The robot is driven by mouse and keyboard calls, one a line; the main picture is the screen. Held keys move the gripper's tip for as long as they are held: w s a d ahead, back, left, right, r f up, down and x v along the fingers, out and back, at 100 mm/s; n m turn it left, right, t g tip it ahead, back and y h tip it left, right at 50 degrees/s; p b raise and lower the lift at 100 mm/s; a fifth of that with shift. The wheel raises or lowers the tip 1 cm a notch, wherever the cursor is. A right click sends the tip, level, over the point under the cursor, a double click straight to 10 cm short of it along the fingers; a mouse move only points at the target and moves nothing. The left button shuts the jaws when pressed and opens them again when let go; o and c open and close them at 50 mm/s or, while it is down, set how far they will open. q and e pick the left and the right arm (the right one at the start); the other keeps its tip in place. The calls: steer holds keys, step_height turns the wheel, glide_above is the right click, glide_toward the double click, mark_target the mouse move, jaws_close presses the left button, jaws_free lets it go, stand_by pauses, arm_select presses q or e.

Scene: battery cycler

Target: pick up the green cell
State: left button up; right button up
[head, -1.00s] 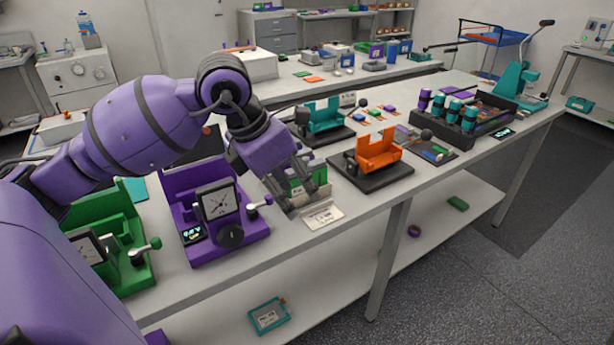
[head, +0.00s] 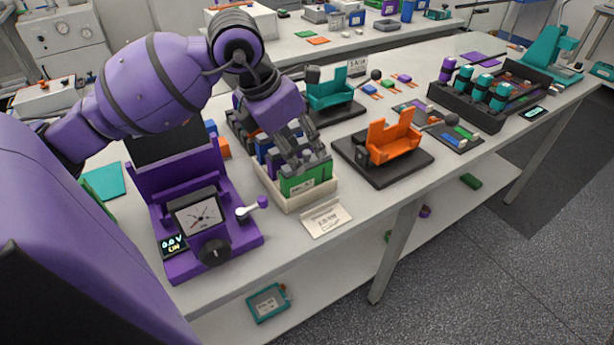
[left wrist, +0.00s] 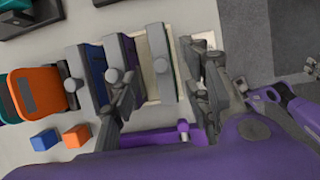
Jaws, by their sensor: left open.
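The green cell (head: 307,180) stands upright at the front of a cream tray (head: 307,201) on the bench, with darker blue and purple cells behind it. My left gripper (head: 302,160) is open, with its fingers pointing down at the top of the green cell. In the left wrist view, the grey-topped cell (left wrist: 160,62) at the tray's right end lies between the spread fingers of the gripper (left wrist: 160,108). I cannot tell whether the fingers touch it.
A purple cycler (head: 205,240) with a dial and lever stands left of the tray. A paper label card (head: 327,219) lies in front. An orange holder (head: 390,140) on a black base stands to the right, and a teal holder (head: 333,92) behind.

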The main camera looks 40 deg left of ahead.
mark_target(303, 161)
arm_select(q)
steer(key=x, duration=0.5)
steer(key=shift+s+f, duration=0.1)
steer(key=shift+s, duration=0.2)
jaws_close()
